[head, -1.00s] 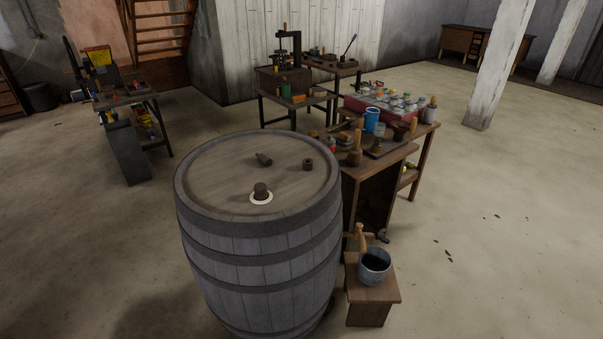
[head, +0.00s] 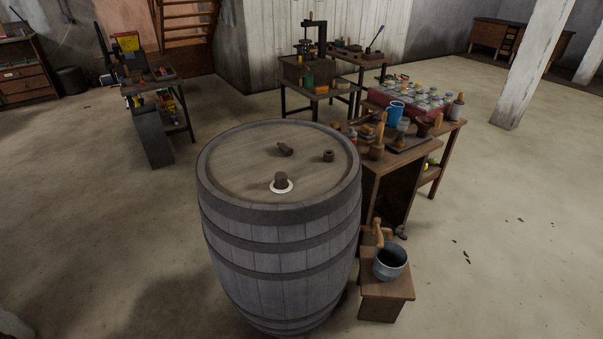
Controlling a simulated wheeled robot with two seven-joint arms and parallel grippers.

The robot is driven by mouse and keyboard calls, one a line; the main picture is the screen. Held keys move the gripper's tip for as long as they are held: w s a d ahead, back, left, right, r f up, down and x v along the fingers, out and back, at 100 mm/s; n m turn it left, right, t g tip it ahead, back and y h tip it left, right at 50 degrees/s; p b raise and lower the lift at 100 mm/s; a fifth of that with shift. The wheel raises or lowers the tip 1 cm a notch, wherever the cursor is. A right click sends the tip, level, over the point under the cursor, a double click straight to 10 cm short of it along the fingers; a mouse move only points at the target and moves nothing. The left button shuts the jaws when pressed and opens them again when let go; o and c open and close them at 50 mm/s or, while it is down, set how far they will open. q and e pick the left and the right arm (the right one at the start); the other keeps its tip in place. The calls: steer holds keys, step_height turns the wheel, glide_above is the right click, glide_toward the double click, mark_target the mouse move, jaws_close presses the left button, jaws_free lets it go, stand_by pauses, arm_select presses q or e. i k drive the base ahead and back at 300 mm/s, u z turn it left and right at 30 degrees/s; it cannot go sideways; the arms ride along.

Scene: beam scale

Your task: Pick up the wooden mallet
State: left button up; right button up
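I cannot tell for certain which thing is the wooden mallet. A tool with an upright pale wooden handle and a thick round brown base (head: 377,152) stands on the near left corner of the workbench, behind the barrel. It looks mallet-like. Another brown wooden piece (head: 378,231) shows beside the metal bucket (head: 390,264) on the low wooden stool (head: 387,299); its shape is too small to make out. Neither of my grippers is in view.
A large upright barrel (head: 280,238) fills the middle foreground, with a bung on a white ring (head: 281,183) and two small dark pieces on its lid. The workbench (head: 385,179) behind it is crowded with jars and tools. Open floor (head: 490,230) lies to the right.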

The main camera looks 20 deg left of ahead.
mark_target(376, 148)
steer(key=z, duration=1.4)
steer(key=i, duration=4.35)
steer(key=u, duration=4.5)
steer(key=i, duration=0.25)
steer(key=z, duration=0.2)
